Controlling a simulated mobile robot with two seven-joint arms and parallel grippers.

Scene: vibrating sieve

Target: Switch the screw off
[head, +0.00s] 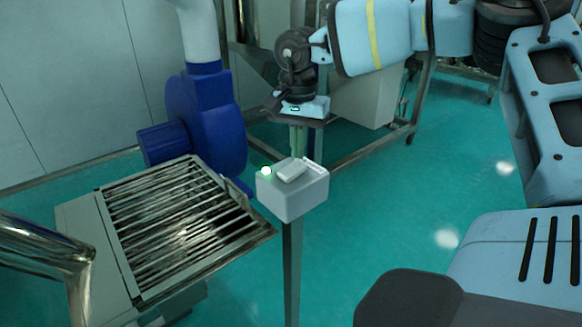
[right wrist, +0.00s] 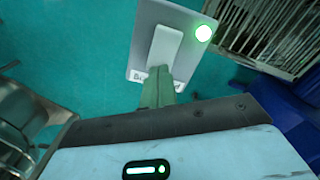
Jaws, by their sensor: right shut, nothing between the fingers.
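A pale grey control box (head: 292,203) stands on a thin post, and its top also shows in the right wrist view (right wrist: 145,50). On top is a light-coloured rocker switch (head: 291,172), a raised paddle in the right wrist view (right wrist: 166,46). A green lamp (head: 266,171) beside it is lit, bright in the right wrist view (right wrist: 203,33). My right gripper (head: 299,153) points down at the far edge of the box, its green fingers together and empty. In the right wrist view its fingertips (right wrist: 158,76) overlap the labelled edge near the switch's end. I cannot tell whether they touch. My left gripper is out of view.
A metal sieve grate (head: 185,232) lies left of the box, with a blue motor housing (head: 205,122) behind it. A shiny metal pipe (head: 45,243) is at the lower left. A metal frame (head: 365,150) stands behind. Green floor (head: 400,205) is clear right of the box.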

